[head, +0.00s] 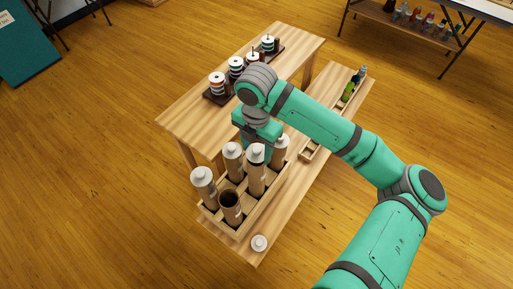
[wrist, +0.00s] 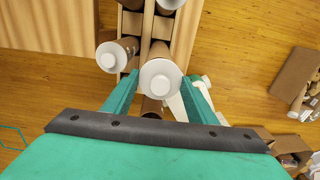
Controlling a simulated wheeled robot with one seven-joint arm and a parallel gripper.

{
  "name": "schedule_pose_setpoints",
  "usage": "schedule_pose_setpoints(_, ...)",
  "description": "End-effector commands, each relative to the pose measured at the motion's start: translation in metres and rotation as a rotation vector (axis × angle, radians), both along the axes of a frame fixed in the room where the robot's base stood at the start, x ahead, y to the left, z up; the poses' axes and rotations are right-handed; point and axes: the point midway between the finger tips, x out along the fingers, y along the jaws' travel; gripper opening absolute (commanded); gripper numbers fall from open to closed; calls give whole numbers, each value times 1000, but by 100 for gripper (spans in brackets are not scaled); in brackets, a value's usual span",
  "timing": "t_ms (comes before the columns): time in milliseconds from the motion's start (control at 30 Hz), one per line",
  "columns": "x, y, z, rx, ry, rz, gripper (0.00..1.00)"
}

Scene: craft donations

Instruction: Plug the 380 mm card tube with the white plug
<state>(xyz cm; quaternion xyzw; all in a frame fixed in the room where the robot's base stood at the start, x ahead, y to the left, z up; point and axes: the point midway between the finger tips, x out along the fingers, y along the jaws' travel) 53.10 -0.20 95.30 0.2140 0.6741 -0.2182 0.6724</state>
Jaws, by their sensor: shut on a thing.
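A wooden rack (head: 238,219) holds several upright brown card tubes. Most have white plugs on top, such as the tube at the left end (head: 207,192). The front tube (head: 231,208) is open, its dark mouth showing. A loose white plug (head: 259,243) lies on the bench beside the rack. My gripper (wrist: 160,76) is shut on a white-capped tube (head: 256,178), whose cap faces the camera in the wrist view. That tube's top stands above its neighbours; I cannot tell whether its foot is clear of the rack. No length labels are readable.
The bench (head: 215,238) has bare wood around the loose plug. A second table (head: 180,115) behind carries several striped spools (head: 217,85) on dark bases. A narrow wooden tray (head: 318,140) with small bottles (head: 347,92) lies right of the rack, partly behind my arm.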

Motion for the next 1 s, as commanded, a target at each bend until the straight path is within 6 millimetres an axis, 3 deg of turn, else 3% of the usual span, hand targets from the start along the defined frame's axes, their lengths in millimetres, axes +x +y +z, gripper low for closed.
schedule_pose_setpoints(1000,0,1,-17,1,1,0,31)
